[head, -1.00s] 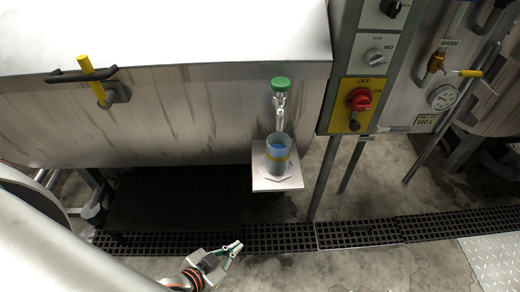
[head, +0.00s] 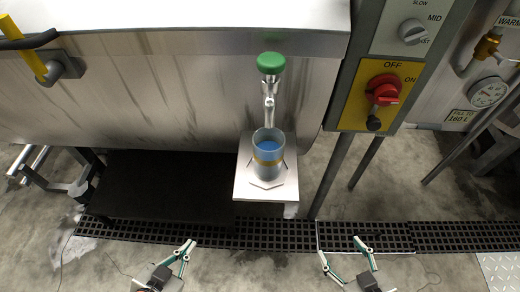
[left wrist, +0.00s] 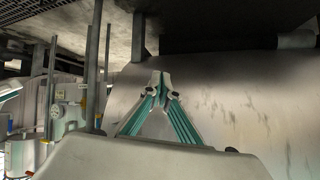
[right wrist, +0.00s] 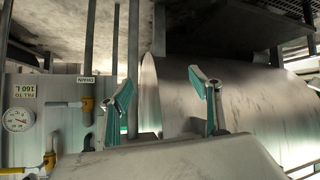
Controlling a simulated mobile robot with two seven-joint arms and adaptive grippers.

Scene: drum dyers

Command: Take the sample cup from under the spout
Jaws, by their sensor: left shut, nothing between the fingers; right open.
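Neither touches the cup.
The large steel drum (head: 170,95) stands behind the spout. A control panel (head: 380,90) with a red switch (head: 384,88) is to the right, on thin posts. A floor grate (head: 210,233) runs below the shelf. The space in front of the cup is clear.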

